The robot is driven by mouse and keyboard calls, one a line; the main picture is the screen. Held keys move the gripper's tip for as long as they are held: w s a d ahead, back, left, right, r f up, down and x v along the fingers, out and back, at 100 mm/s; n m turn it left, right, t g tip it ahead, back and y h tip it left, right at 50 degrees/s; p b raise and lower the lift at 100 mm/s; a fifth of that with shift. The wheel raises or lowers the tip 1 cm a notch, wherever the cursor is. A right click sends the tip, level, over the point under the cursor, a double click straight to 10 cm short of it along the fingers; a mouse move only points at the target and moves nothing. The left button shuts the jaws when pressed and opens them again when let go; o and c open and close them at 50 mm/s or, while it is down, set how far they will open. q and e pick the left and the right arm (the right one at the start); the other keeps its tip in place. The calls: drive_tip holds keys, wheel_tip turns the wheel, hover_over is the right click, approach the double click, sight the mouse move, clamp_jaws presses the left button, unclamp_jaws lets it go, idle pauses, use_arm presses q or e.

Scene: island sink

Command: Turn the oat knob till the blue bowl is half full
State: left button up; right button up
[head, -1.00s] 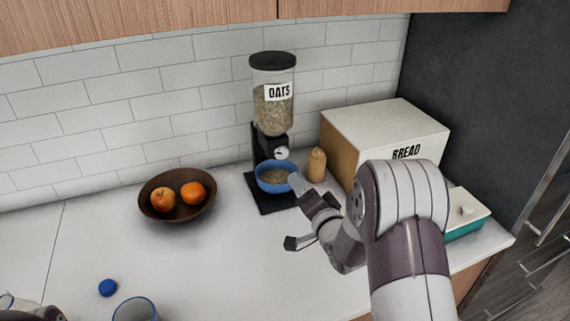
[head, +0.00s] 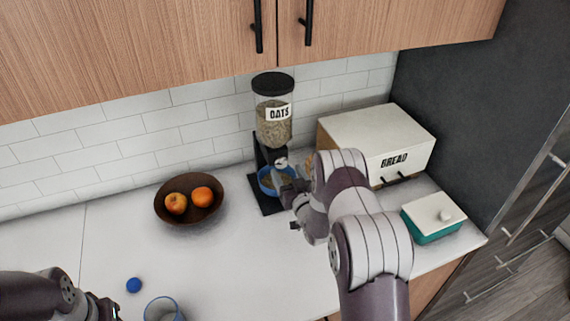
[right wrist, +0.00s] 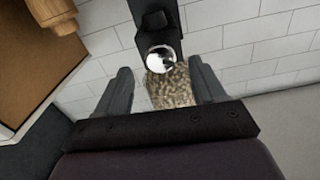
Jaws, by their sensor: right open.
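The oat dispenser (head: 274,108) stands against the tiled wall, its clear hopper holding oats. Its round silver knob (head: 281,162) is on the black body. In the right wrist view, which looks upside down, the knob (right wrist: 160,58) lies just beyond and between my open fingertips, with oats in the hopper behind. My right gripper (right wrist: 158,76) is open and empty, not visibly touching the knob. The blue bowl (head: 264,186) sits on the dispenser's base under the spout. Some oats show in it; my right gripper partly hides it. My left gripper (head: 108,308) is at the bottom left, partly cut off.
A brown fruit bowl (head: 190,217) stands left of the dispenser. The bread box (head: 370,138) and a teal butter dish (head: 432,230) are on the right. The middle counter is clear.

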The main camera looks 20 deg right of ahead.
sight(280, 161)
drive_tip(key=shift+w+d, duration=0.1)
drive_tip(key=shift+w, duration=1.25)
drive_tip(key=c, duration=1.1)
drive_tip(key=shift+o, duration=0.2)
drive_tip(key=shift+f+m+b, duration=0.15)
drive_tip(key=shift+m+b, duration=0.45)
drive_tip(key=shift+m, duration=0.1)
drive_tip(key=m+b, duration=0.3)
drive_tip(key=shift+m, duration=0.3)
drive_tip(key=m+b, duration=0.2)
drive_tip(key=m, duration=0.2)
drive_tip(key=shift+b, duration=0.3)
drive_tip(key=shift+m+b, duration=0.7)
drive_tip(key=shift+m, duration=0.7)
